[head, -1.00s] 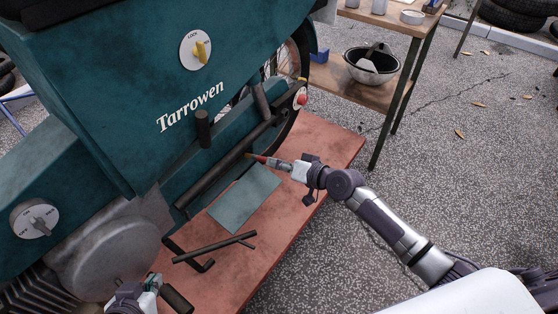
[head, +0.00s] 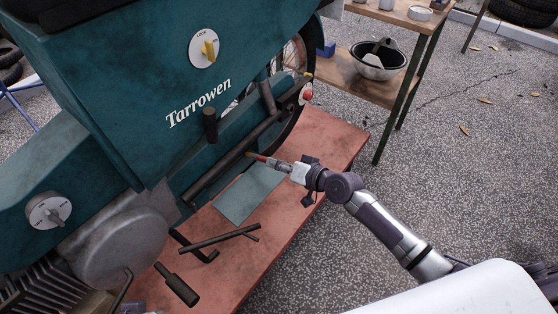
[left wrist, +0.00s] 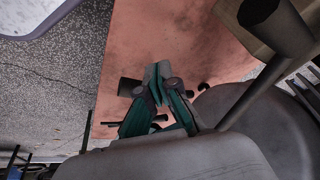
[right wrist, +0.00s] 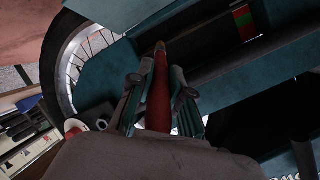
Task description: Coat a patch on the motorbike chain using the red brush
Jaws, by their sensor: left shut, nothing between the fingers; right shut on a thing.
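The red brush (head: 263,160) is in my right gripper (head: 292,169), its tip pointing left toward the dark bar along the lower side of the teal motorbike (head: 120,90). In the right wrist view the shut fingers (right wrist: 158,88) hold the red handle (right wrist: 158,105), and the pale tip is by a dark teal channel; I cannot tell whether it touches. The chain cannot be made out clearly. My left gripper shows in the left wrist view (left wrist: 157,82), shut and empty above the red bench top; it is barely or not in the head view.
A teal mat (head: 249,194), dark T-handled tools (head: 217,241) and a black-handled tool (head: 178,285) lie on the red bench (head: 325,140). A side table holds a black and white bowl (head: 377,62). Open paved floor lies right.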

